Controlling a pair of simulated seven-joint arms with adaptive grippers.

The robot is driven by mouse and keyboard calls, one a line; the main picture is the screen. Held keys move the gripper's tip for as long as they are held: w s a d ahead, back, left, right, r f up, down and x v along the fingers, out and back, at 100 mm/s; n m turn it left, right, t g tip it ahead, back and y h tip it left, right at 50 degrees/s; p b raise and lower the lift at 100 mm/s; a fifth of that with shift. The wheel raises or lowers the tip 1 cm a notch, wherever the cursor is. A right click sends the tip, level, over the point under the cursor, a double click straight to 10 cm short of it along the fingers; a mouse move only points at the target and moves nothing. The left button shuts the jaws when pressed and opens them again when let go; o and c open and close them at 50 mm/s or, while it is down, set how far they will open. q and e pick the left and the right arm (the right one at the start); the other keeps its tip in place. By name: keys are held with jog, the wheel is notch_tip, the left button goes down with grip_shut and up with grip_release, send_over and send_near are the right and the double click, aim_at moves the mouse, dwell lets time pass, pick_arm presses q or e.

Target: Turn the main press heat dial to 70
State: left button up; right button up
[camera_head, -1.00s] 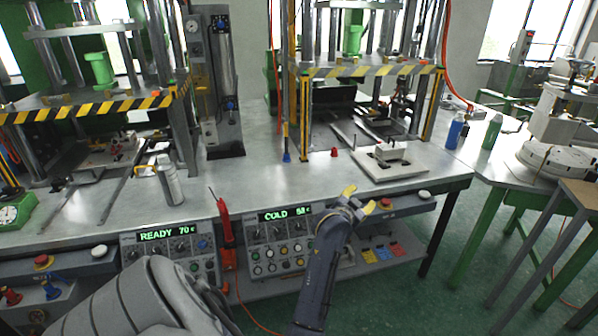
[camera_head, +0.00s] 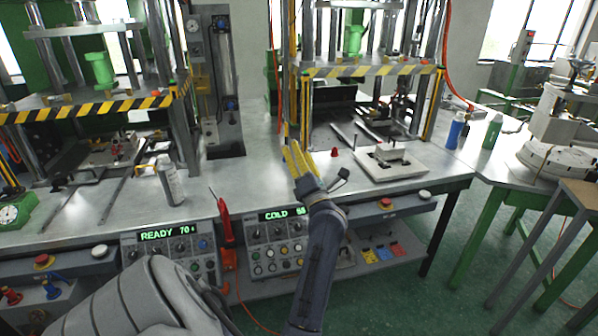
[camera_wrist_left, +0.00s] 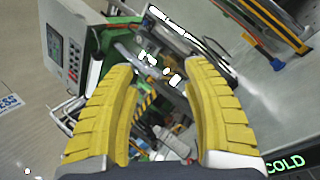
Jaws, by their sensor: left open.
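Two control panels sit on the front of the bench. The right panel (camera_head: 272,250) has a green display (camera_head: 284,214) that reads COLD with a number partly covered by my left arm. It has several dials and buttons. The left panel (camera_head: 172,250) reads READY 70. My left gripper (camera_head: 295,160) has yellow fingers and is above the bench top, up and behind the right panel, touching nothing that I can see. In the left wrist view the fingers (camera_wrist_left: 160,110) are apart and empty, and a COLD display (camera_wrist_left: 287,165) shows at the lower right corner. My right gripper does not show.
A red tool (camera_head: 225,220) hangs between the panels. A spray can (camera_head: 169,182) stands on the bench. A white plate (camera_head: 400,170) lies at the right. Presses with striped guards (camera_head: 370,70) stand behind. A red emergency button (camera_head: 386,203) is on the bench front.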

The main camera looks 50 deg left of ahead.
pick_arm(q)
notch_tip(320, 180, down, 6)
jog(key=s+a+n+g+h, duration=0.2)
jog(key=n+g+h, duration=0.1)
jog(key=n, duration=0.2)
jog(key=n+h, duration=0.7)
jog(key=h, duration=0.3)
send_near(299, 227)
jog(key=shift+h, duration=0.3)
jog(key=x, duration=0.9)
jog(key=shift+w+a+f, duration=0.1)
jog(key=shift+a+f, duration=0.05)
jog(key=shift+a, duration=0.25)
grip_shut()
